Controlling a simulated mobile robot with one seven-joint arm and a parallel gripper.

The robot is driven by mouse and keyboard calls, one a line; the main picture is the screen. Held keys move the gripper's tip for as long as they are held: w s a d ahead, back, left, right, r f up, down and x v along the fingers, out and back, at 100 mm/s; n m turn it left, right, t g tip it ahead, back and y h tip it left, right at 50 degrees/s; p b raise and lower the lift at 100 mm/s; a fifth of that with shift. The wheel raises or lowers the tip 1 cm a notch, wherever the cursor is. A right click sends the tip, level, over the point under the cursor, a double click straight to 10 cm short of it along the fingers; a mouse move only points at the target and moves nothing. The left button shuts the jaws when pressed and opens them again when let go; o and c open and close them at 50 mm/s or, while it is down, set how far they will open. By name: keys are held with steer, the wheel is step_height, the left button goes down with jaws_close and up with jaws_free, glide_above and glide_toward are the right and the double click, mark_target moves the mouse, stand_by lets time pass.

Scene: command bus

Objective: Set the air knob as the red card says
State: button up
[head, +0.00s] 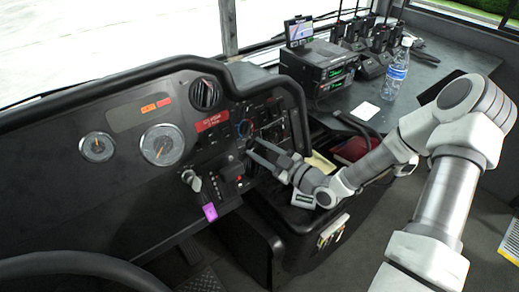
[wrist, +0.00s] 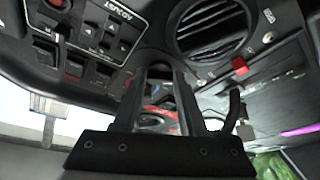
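The red card (head: 212,121) is fixed on the dashboard left of the air knob; its white print is too small to read for sure. The air knob (head: 243,128) has a blue and red ring around it on the black centre panel. My gripper (head: 250,147) is open, its two fingers apart, just in front of the panel below and right of the knob in the head view. In the wrist view the knob's red and blue ring (wrist: 160,115) shows between the fingers, partly hidden by them. I cannot tell whether the fingers touch the knob.
A round vent (wrist: 212,25) and rows of switches (wrist: 98,45) surround the knob. Radios (head: 320,70) and a water bottle (head: 396,70) stand on the right table.

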jaws_close()
steer(key=m+t, duration=0.1)
steer(key=m, duration=0.2)
steer(key=m+t+h, duration=0.1)
steer(key=m, duration=0.1)
steer(key=shift+s+a+f+m+h, duration=0.1)
steer(key=shift+s+a+m+h, duration=0.1)
steer(key=shift+m+h, duration=0.15)
steer(key=shift+a+m+t+h, duration=0.1)
steer(key=shift+m+t+h, duration=0.35)
steer(key=shift+m, duration=1)
steer(key=shift+m+t+h, duration=0.15)
steer(key=shift+m+h, duration=0.45)
steer(key=shift+m, duration=0.8)
steer(key=o, duration=0.8)
jaws_free()
steer(key=shift+c, duration=0.2)
